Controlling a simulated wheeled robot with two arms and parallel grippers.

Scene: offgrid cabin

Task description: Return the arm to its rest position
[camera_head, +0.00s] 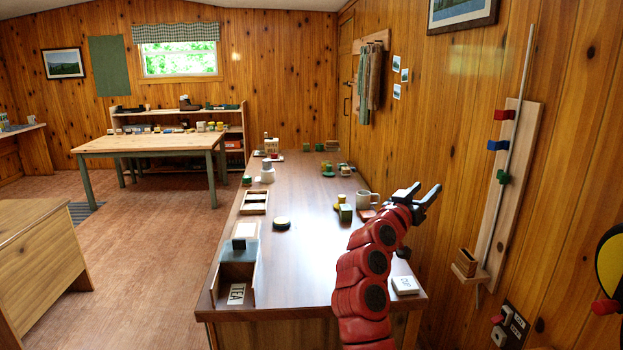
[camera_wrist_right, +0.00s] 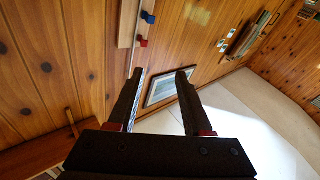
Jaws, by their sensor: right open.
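My right arm (camera_head: 367,268) is red and black and rises from the bottom of the head view over the near right end of the counter. My right gripper (camera_head: 425,190) is at its top, close to the plank wall, raised and empty. In the right wrist view the two dark fingers (camera_wrist_right: 158,84) stand apart with nothing between them. Beyond them are a framed picture (camera_wrist_right: 168,91) and the wood wall. My left gripper is not in view.
A wall board with a rod and coloured clips (camera_head: 507,185) is right of the gripper. The floor left of the counter is open.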

